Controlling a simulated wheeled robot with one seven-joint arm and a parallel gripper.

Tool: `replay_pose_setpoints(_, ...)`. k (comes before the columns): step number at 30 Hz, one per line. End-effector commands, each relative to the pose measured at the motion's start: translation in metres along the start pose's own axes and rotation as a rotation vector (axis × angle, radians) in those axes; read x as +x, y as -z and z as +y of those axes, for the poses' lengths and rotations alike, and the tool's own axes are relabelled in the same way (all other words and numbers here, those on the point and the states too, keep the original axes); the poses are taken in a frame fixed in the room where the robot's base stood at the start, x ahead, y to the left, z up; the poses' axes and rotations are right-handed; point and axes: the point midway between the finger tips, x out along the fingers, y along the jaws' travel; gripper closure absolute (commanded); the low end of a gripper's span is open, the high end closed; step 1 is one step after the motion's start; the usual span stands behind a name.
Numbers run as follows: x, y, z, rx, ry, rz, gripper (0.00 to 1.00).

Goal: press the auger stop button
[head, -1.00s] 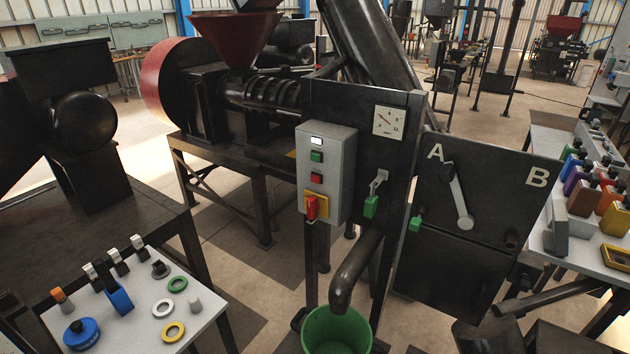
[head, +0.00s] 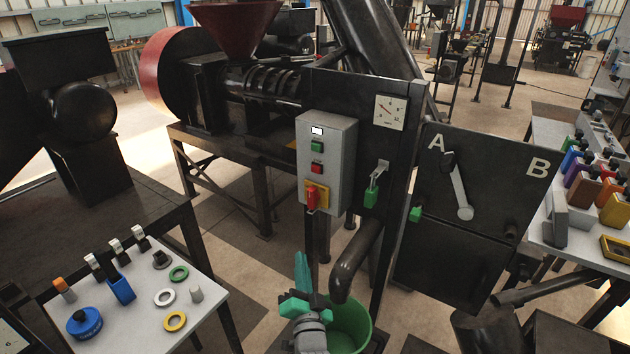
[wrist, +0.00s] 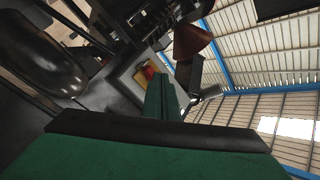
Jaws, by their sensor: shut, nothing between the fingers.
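A grey control box (head: 328,160) is mounted on the press's dark panel in the head view. It carries a white lit display (head: 317,131), a green button (head: 316,147), a red button (head: 317,168) and a red switch on a yellow plate (head: 312,196). No label naming the auger stop is readable. My gripper (head: 301,268) is shut and empty, below the box and in front of the green bucket, apart from the buttons. In the wrist view the green fingers (wrist: 160,97) hide most of the box; a yellow and red patch (wrist: 148,72) shows beside them.
A green bucket (head: 356,325) stands under the dark spout (head: 352,262). Right of the box are a gauge (head: 390,112), a green-handled lever (head: 372,194) and a black A/B panel (head: 487,220). A small table (head: 146,316) with parts stands at the left.

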Motion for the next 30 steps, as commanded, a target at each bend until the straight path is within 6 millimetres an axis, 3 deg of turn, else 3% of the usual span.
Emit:
replay_pose_setpoints(1, 0.02, 0.013, -0.015, 0.03, 0.022, 0.011, 1.0)
replay_pose_setpoints(6, 0.07, 0.047, -0.057, 0.135, 0.075, 0.019, 1.0)
replay_pose_setpoints(12, 0.105, 0.076, -0.094, 0.218, 0.119, 0.02, 1.0)
replay_pose_setpoints(18, 0.115, 0.084, -0.106, 0.246, 0.132, 0.016, 1.0)
replay_pose_setpoints(30, 0.117, 0.086, -0.104, 0.245, 0.131, 0.017, 1.0)
